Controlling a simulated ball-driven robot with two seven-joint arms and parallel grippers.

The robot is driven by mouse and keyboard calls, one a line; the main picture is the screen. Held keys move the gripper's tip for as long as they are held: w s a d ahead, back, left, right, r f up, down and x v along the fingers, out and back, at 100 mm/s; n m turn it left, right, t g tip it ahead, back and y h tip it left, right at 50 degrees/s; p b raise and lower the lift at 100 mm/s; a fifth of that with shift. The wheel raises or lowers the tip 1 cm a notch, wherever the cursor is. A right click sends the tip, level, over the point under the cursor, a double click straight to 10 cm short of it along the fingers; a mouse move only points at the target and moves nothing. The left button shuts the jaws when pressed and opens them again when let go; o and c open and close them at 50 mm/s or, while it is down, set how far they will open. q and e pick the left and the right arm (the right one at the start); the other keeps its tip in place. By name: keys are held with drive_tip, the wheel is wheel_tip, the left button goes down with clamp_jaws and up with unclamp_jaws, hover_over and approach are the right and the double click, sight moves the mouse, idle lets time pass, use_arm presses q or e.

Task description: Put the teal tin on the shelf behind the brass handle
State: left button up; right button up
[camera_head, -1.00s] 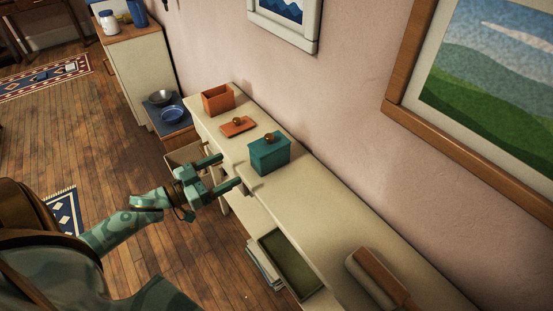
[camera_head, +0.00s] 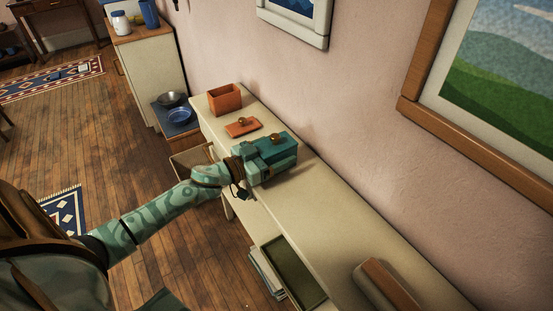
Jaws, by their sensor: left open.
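The teal tin (camera_head: 279,145), a box with a round brown knob on its lid, stands upright on the long cream cabinet top. My left gripper (camera_head: 276,163) is open at the tin's near side, with its fingers close against it. The hand hides the tin's lower front, and I cannot tell whether the fingers touch it. I cannot make out a brass handle or the shelf behind it. My right gripper is not in view.
On the cream cabinet (camera_head: 325,225) stand an orange open box (camera_head: 224,101) and its orange knobbed lid (camera_head: 242,128). A brown-topped case (camera_head: 388,286) lies at the near end. A green tray (camera_head: 294,270) is lower in front. The cabinet top between tin and case is clear.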

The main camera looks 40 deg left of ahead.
use_arm(q)
drive_tip(key=c, duration=1.2)
drive_tip(key=shift+r, duration=0.2)
